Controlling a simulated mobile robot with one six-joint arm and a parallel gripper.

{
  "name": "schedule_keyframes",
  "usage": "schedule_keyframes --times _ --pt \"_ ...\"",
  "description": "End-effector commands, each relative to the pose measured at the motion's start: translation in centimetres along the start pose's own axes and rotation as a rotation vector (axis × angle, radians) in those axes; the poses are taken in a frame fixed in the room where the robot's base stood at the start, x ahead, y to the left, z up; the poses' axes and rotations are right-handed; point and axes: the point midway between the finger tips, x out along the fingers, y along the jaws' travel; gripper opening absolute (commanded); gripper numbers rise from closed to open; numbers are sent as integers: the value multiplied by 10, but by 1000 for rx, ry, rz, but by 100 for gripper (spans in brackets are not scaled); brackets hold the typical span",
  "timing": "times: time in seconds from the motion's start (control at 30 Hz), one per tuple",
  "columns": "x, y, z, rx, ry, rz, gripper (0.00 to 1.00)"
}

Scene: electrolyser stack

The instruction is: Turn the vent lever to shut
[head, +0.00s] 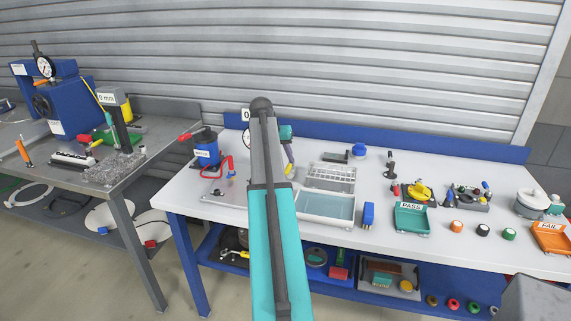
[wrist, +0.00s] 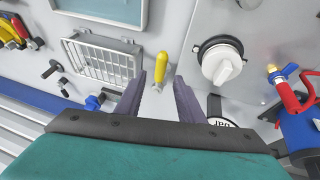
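A yellow lever (wrist: 161,67) on a small metal fitting stands in the middle of the wrist view. I take it as the vent lever, though no label on it shows. Its yellow handle also shows in the head view (head: 288,169), just right of my arm. My gripper (wrist: 160,76) is open, with one dark finger on each side of the lever in the picture. No contact with the lever shows, and I cannot tell how deep it sits between the fingers.
A white rotary knob (wrist: 222,66) on a grey plate is right of the lever. A pressure gauge (wrist: 222,122) is partly hidden by my gripper. A red hose (wrist: 293,100) is at the right. A wire rack (wrist: 104,58) stands left of the lever.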

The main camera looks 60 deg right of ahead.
Motion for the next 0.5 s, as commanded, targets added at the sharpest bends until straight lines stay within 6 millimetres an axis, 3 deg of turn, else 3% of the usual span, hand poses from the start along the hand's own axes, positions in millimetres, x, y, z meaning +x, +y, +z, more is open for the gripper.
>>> schedule_keyframes --times 0.3,0.5 --pt "34 -1 0 -1 -1 0 35" --pt "42 -1 0 -1 0 -1 35"
